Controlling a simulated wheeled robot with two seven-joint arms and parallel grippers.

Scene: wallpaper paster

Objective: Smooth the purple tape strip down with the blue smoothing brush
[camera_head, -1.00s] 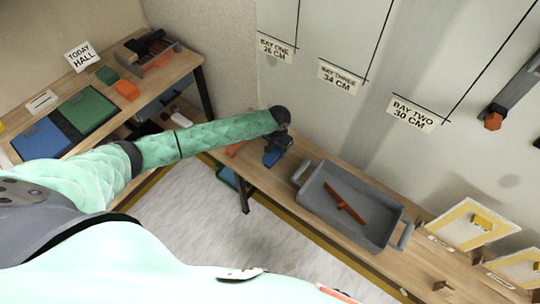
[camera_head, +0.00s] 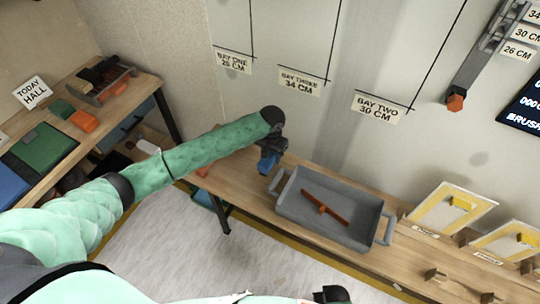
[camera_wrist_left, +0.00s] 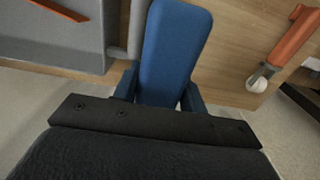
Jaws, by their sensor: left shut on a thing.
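My left gripper (camera_head: 268,157) is shut on the blue smoothing brush (camera_head: 266,164), above the wooden bench near the tray's left end. In the left wrist view, the brush (camera_wrist_left: 172,48) is a blue block reaching forward from the dark gripper body. Its bristles cannot be made out. I see no purple tape strip on the wall (camera_head: 330,130) or elsewhere. A dark piece at the bottom edge of the head view may belong to my right gripper (camera_head: 332,293); its jaws cannot be made out.
A grey tray (camera_head: 380,215) with an orange-red tool (camera_head: 324,208) is on the bench (camera_head: 240,185). An orange-handled tool (camera_wrist_left: 292,40) lies left of it. Yellow-framed boards (camera_head: 455,208) stand right.

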